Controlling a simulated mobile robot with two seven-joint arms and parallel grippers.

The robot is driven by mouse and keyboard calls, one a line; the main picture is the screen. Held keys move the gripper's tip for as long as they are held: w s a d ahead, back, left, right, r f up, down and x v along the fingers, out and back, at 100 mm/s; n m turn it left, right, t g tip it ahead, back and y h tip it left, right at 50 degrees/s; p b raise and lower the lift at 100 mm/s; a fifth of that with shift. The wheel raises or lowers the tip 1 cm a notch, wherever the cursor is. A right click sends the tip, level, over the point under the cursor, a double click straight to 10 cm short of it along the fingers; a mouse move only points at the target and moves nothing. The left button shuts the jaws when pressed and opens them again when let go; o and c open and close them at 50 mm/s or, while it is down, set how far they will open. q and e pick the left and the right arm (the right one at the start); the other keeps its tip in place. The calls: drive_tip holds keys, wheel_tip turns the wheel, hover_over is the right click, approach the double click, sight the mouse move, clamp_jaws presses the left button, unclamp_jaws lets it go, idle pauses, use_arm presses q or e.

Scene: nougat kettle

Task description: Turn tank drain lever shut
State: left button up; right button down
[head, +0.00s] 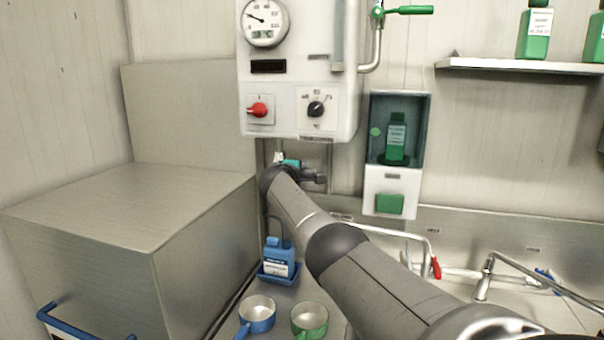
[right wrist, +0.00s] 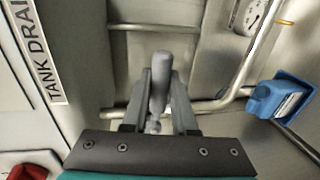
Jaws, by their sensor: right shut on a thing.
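The tank drain lever (right wrist: 160,72) is a grey, rounded handle in the middle of the right wrist view. My right gripper (right wrist: 158,90) has its two fingers closed on either side of it. A "TANK DRAIN" label (right wrist: 38,55) runs along the panel at the left of that view. In the head view my right arm reaches from the lower right to below the white control box, where only a little of the right gripper (head: 291,163) shows, with teal on it. The lever is hidden there. My left gripper is out of view.
The white control box (head: 288,85) with red and black knobs hangs above. A steel block (head: 160,220) stands at the left. A blue bottle (head: 279,256) sits in a blue holder, with blue (head: 257,313) and green (head: 310,320) pans in front. A pipe (right wrist: 240,75) runs near the gripper.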

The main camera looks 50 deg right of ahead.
drive_tip(key=shift+r, duration=0.25)
drive_tip(key=c, duration=0.7)
unclamp_jaws()
drive_tip(key=shift+f, duration=0.1)
drive_tip(key=shift+a, duration=0.15)
drive_tip(key=v, duration=1.5)
idle(0.4)
